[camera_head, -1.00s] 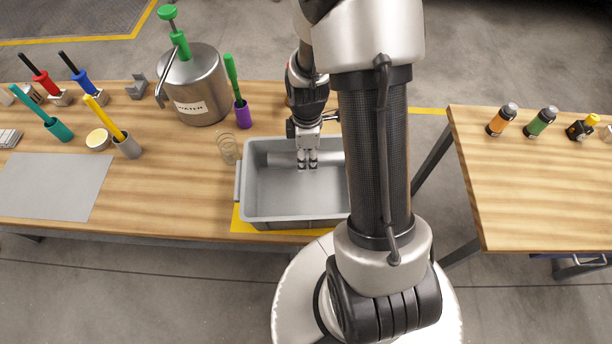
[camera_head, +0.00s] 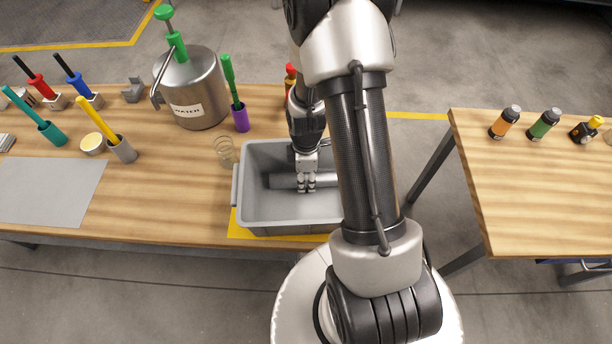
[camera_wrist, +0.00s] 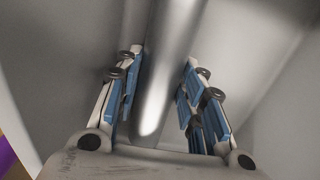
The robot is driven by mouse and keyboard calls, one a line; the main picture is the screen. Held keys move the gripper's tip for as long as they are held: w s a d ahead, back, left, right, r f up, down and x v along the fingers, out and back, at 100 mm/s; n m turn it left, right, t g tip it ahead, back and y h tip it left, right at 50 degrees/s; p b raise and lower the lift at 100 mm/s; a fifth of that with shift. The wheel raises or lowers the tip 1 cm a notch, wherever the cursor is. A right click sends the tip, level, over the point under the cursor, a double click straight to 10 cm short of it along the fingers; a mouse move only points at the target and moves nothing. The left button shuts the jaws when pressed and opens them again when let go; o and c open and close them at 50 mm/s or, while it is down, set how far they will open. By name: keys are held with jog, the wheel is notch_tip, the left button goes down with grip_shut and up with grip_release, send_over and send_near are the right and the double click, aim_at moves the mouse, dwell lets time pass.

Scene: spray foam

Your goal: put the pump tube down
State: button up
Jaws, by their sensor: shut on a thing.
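The pump tube (camera_head: 283,181) is a smooth grey metal cylinder lying crosswise inside the grey bin (camera_head: 238,205). My gripper (camera_head: 306,188) is down inside the bin, with its fingers around the tube. In the wrist view the tube (camera_wrist: 168,70) runs between the blue-padded fingers of my gripper (camera_wrist: 160,95), its rounded end near the palm. The tube's right part is hidden behind my arm in the head view. I cannot tell whether the tube touches the bin floor.
The bin stands on a yellow mat (camera_head: 270,237) at the table's front edge. A wire spring (camera_head: 225,150), a purple holder with a green stick (camera_head: 240,115) and a metal water tank (camera_head: 192,90) stand to its left and behind. A second table (camera_head: 530,185) with bottles is at right.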

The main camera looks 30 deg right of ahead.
jog(key=o, duration=1.3)
jog(key=shift+f, duration=0.15)
jog(key=shift+c, duration=0.2)
notch_tip(320, 180, up, 12)
jog(key=p, duration=0.4)
notch_tip(320, 180, up, 10)
jog(key=m+t, duration=0.1)
jog(key=m, duration=0.2)
send_over(306, 176)
jog(key=a, duration=0.3)
jog(key=s+a+r+m+t, duration=0.1)
jog(key=s+a+r+m, duration=0.3)
jog(key=s+r, duration=0.3)
jog(key=s+a+r+m+t, duration=0.2)
jog(key=s+a+r+m, duration=0.2)
jog(key=s+r, duration=0.4)
jog(key=shift+a+r+m+t, duration=0.2)
jog(key=shift+r+m+t, duration=0.1)
jog(key=shift+m, duration=0.3)
jog(key=shift+w, duration=0.1)
